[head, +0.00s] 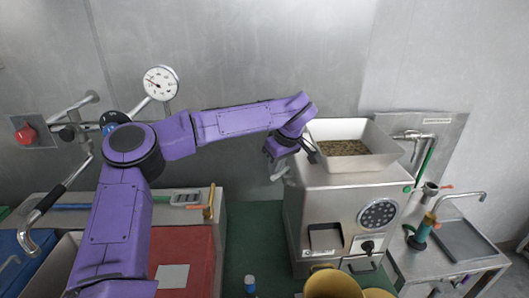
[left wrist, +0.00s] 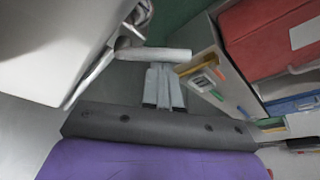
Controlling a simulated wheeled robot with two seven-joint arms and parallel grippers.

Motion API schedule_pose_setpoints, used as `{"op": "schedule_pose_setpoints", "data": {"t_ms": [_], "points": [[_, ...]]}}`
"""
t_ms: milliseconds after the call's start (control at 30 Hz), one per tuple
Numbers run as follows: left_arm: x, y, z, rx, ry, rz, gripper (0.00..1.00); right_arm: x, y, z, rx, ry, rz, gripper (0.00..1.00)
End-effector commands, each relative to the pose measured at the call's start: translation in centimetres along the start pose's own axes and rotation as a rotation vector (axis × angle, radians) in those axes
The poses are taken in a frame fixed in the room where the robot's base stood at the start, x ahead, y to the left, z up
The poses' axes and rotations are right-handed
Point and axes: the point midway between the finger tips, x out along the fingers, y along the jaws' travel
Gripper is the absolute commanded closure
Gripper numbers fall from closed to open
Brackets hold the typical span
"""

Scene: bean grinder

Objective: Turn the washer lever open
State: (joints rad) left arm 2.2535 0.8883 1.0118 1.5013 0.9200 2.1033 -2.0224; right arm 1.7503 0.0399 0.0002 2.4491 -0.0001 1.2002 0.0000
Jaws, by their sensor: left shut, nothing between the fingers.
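A light grey bar, which looks like the lever (left wrist: 155,54), lies crosswise just beyond my left fingertips in the left wrist view. It joins bent metal parts beside the steel machine body. My left gripper (left wrist: 163,86) is shut and empty, its fingers pointing at the bar; I cannot tell whether they touch it. In the head view my left gripper (head: 278,166) hangs by the left side of the steel grinder (head: 325,205). There the lever is not clearly separable from my fingers. My right gripper is not in view.
A white hopper of beans (head: 345,147) tops the grinder. A red bin (head: 190,250) stands left, below my arm. A black-handled tap (head: 60,190) and gauge (head: 160,82) are on the left wall. A steel sink (head: 465,240) stands right. Green floor (head: 250,235) shows between the counters.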

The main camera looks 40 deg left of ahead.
Motion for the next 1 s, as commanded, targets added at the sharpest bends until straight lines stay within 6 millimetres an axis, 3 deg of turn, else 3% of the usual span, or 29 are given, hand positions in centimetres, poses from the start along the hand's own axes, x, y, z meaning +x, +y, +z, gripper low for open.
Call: {"op": "schedule_pose_setpoints", "data": {"t_ms": [33, 200, 1000], "points": [[-0.7, 0.1, 0.2, 0.005, 0.0, 0.001, 1.0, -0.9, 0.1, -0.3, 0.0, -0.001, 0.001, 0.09], [-0.8, 0.3, 1.1, 0.008, 0.001, 0.002, 1.0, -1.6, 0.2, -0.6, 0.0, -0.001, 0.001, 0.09], [-1.2, 1.0, 3.1, 0.005, 0.0, 0.002, 1.0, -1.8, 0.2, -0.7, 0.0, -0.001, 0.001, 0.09]]}}
